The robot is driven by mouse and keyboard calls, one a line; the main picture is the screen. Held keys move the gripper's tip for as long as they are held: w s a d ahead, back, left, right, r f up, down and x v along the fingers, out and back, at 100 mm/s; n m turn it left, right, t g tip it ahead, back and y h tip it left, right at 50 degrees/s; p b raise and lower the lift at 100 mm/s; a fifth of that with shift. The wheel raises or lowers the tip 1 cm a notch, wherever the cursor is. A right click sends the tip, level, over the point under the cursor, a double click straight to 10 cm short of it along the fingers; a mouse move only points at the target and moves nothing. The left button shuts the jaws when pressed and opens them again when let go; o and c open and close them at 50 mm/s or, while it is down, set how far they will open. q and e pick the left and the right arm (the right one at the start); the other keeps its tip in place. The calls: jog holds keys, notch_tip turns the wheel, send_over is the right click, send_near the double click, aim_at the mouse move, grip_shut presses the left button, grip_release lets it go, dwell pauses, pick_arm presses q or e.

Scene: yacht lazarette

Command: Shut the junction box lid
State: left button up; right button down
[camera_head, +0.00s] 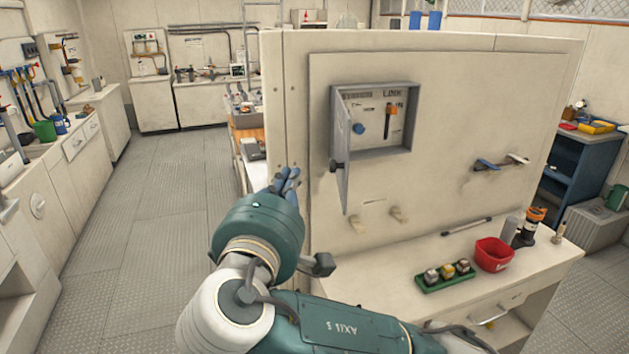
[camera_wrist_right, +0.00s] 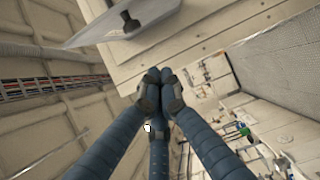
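The junction box (camera_head: 413,146) is a grey frame on the cream panel, with a blue knob and an orange lever inside. Its lid (camera_head: 341,165) is hinged at the left edge and stands open, swung out from the panel. A dark knob (camera_head: 337,166) sits on the lid. My right gripper (camera_head: 290,176) is left of and below the lid, apart from it. In the right wrist view its three blue fingers (camera_wrist_right: 160,76) meet at the tips with nothing between them; the lid (camera_wrist_right: 125,22) shows above them. My left gripper is not in view.
Below the panel, a counter holds a red bin (camera_head: 493,255), a green tray (camera_head: 444,276) with small blocks and an orange-topped tool (camera_head: 532,225). Two small pegs and a blue-handled lever (camera_head: 487,164) stick out from the panel. The floor at left is clear.

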jog(key=d, duration=0.2)
jog(key=w+d, duration=0.1)
jog(key=d, duration=0.1)
jog(key=shift+w+d, duration=0.1)
jog(key=shift+w, duration=0.1)
